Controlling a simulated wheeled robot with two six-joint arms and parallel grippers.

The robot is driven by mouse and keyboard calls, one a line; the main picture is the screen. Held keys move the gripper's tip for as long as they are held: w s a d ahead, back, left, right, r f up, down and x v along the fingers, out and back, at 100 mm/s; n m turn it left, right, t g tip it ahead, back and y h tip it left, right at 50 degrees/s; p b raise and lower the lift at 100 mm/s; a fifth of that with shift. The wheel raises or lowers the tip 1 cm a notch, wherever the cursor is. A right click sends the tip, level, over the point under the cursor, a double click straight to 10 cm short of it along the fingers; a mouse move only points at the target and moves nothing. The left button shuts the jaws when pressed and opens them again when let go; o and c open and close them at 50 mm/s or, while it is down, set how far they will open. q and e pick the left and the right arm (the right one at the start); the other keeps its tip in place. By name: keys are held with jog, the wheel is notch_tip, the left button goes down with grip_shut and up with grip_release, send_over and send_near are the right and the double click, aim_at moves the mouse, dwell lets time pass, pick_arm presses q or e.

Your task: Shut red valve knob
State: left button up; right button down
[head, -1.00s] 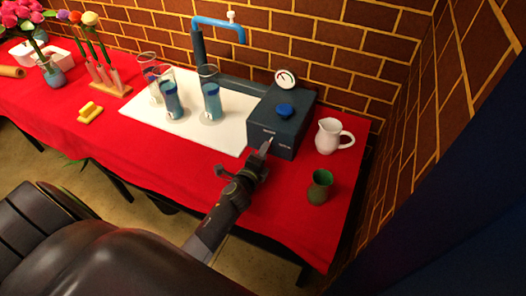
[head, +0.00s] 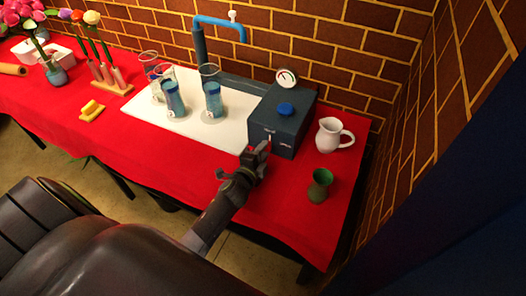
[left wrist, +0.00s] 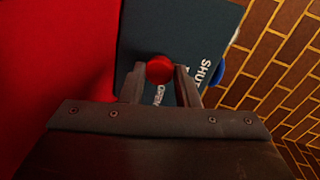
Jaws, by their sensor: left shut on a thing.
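The red valve knob (left wrist: 160,69) is on the front face of a dark box (head: 283,137). In the left wrist view it sits between the two fingertips of my left gripper (left wrist: 160,82), which is shut on it. The words SHUT and OPEN are printed on the box (left wrist: 150,28) beside the knob. In the head view my left gripper (head: 256,152) is at the box's front face and hides most of the knob. A blue knob (head: 285,109) and a round white gauge (head: 286,78) are on top of the box. My right gripper is not in view.
A white jug (head: 330,134) and a green cup (head: 320,185) stand right of the box on the red cloth (head: 280,220). Several glass cylinders with blue liquid (head: 212,100) stand on a white mat (head: 226,129) to the left. A brick wall (head: 360,50) is behind.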

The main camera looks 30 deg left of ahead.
pick_arm(q)
jog(key=o, duration=0.9)
jog(key=shift+o, duration=0.2)
jog(key=shift+s+r, duration=0.1)
jog(key=shift+s, duration=0.35)
jog(key=s+r+p, duration=0.2)
jog(key=s, duration=1.4)
jog(key=shift+d+r+p, duration=0.2)
jog(key=shift+d+p, duration=0.2)
jog(key=shift+d, duration=0.05)
jog(key=shift+s, duration=0.1)
